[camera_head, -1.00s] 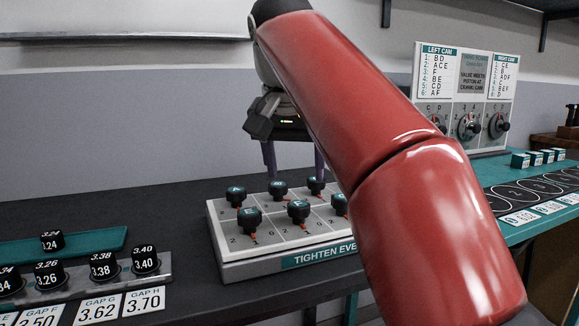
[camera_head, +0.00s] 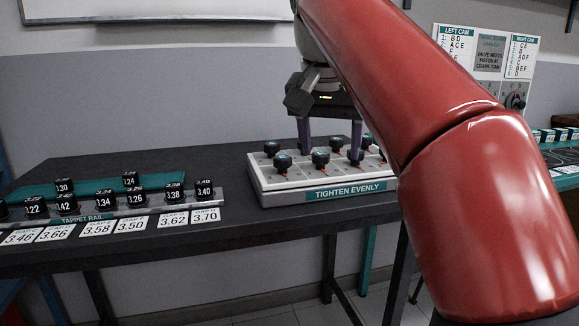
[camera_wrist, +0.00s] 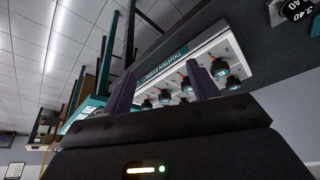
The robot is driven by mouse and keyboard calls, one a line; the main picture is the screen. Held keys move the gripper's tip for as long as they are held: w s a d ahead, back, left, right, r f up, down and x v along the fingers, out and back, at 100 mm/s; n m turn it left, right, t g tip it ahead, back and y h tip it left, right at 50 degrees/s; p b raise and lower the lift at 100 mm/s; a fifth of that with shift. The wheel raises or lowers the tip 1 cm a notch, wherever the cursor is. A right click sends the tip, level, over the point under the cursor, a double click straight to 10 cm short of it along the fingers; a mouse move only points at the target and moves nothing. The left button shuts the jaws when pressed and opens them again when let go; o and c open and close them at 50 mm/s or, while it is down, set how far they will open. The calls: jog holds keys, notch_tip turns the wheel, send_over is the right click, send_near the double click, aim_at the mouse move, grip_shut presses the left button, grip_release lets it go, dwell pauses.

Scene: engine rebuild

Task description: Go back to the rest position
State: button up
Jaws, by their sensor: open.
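My gripper (camera_head: 331,142) hangs from my red arm, in front of or above the "TIGHTEN EVENLY" board (camera_head: 345,189). Its two purple fingers are apart with nothing between them. In the wrist view, the fingers (camera_wrist: 160,88) point toward the board (camera_wrist: 240,60) and its black knobs. Black knobs with teal tops, such as the front one (camera_head: 320,158), stand on the board's pale panels. My arm hides the board's right end.
A tappet rail (camera_head: 150,205) with several black numbered tappets lies at the left of the dark bench (camera_head: 190,238), with a teal tray (camera_head: 100,188) behind it. A cam panel (camera_head: 488,50) stands at the back right. Another teal-edged bench (camera_head: 570,183) is at the right.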

jog(key=s+d+f+n, duration=0.1)
jog(key=s+d+f, duration=0.2)
jog(key=s+f, duration=0.3)
jog(key=s+d+f+n+y, duration=0.1)
jog(key=s+d+f, duration=0.2)
jog(key=f, duration=1.1)
jog(key=s+d+f+n+t, duration=0.1)
jog(key=s+d+f, duration=0.2)
jog(key=s+f, duration=0.5)
notch_tip(320, 180, down, 2)
jog(key=shift+s+f, duration=0.2)
jog(key=shift+s, duration=0.2)
jog(key=shift+w+r, duration=0.1)
